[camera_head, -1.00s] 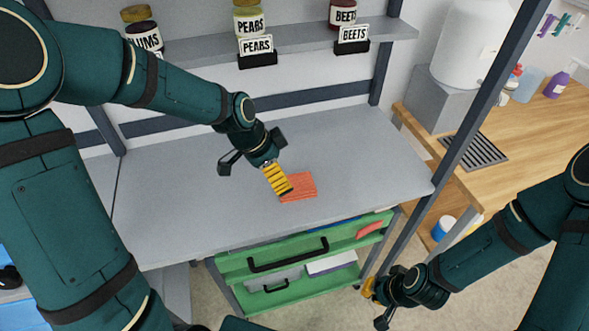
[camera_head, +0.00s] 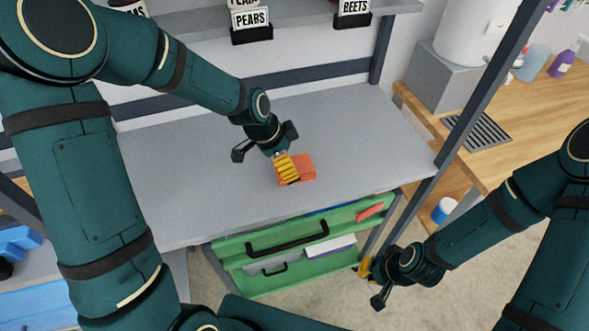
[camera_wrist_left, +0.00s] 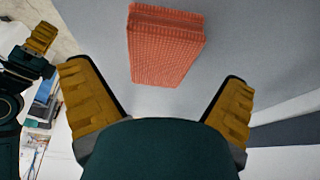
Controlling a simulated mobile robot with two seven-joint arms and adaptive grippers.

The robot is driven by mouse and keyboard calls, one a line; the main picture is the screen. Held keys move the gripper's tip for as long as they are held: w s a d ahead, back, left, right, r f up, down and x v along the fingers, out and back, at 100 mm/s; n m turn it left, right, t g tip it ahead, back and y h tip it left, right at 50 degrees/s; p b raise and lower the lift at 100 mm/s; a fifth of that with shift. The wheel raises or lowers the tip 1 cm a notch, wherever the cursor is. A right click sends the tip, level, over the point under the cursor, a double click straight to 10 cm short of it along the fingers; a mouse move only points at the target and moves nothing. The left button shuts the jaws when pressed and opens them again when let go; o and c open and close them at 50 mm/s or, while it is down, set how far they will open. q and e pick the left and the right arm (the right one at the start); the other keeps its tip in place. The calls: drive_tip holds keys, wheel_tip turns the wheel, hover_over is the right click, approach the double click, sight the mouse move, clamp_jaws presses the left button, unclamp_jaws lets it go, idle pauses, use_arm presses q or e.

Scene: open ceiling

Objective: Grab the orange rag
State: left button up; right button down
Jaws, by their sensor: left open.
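The orange rag (camera_head: 308,168) is a folded, textured block lying on the grey work surface (camera_head: 370,130). It shows whole in the left wrist view (camera_wrist_left: 166,46), beyond and between the spread fingers. My left gripper (camera_head: 287,166) is open and empty, pointing down over the rag; its yellow finger hides part of the rag in the head view. In the left wrist view the rag appears apart from both fingers. My right gripper (camera_head: 372,282) is low at the right, beside the green drawers, with its fingers apart and nothing between them.
A grey post (camera_head: 465,125) rises at the right, before a wooden counter (camera_head: 530,115). The grey surface around the rag is clear.

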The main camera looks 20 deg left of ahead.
use_arm(q)
drive_tip(key=x, duration=0.3)
drive_tip(key=shift+w+d+f+b, duration=0.1)
drive_tip(key=shift+d+f+b, duration=0.15)
drive_tip(key=shift+b, duration=0.05)
drive_tip(key=shift+f, duration=0.1)
drive_tip(key=shift+f+b, duration=0.25)
drive_tip(key=shift+b, duration=0.1)
idle(0.4)
drive_tip(key=c, duration=1.1)
drive_tip(key=shift+o, duration=0.2)
